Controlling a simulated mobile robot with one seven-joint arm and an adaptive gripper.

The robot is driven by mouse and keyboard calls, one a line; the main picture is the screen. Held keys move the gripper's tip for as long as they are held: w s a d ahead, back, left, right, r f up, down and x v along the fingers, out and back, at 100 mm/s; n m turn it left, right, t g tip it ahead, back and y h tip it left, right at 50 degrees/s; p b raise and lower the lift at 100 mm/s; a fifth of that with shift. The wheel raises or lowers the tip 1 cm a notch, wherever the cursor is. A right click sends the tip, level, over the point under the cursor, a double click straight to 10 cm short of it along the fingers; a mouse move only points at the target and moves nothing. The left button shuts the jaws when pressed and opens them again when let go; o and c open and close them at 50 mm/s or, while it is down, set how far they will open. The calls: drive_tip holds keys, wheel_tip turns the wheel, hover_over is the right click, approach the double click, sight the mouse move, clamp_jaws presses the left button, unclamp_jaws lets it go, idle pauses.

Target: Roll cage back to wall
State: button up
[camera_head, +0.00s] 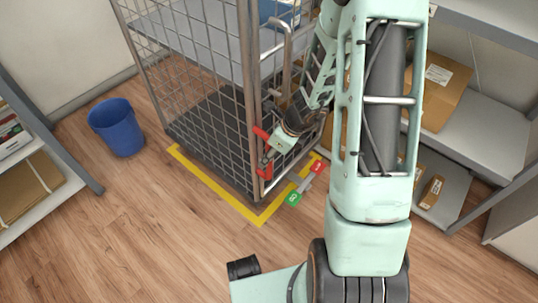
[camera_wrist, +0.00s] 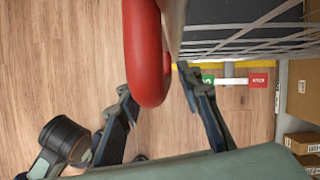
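The roll cage (camera_head: 215,110) is a grey wire-mesh cage with a dark base and a light shelf. It stands upright, its near corner beside yellow floor tape (camera_head: 215,190). A red looped handle (camera_head: 262,133) is at its near post; it looms large in the wrist view (camera_wrist: 148,70). My gripper (camera_head: 266,155) is at this handle. In the wrist view my gripper's fingers (camera_wrist: 160,95) are spread on either side of the red loop, with no clear contact. A bar with a green end (camera_head: 293,198) and a red end (camera_head: 318,167) lies low beside the cage.
A blue bin (camera_head: 117,128) stands on the floor left of the cage. A shelf unit (camera_head: 25,140) is at the left edge. Shelves with cardboard boxes (camera_head: 440,90) stand at the right. The wood floor (camera_head: 150,240) in front is clear.

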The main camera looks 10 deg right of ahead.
clamp_jaws()
idle(0.3)
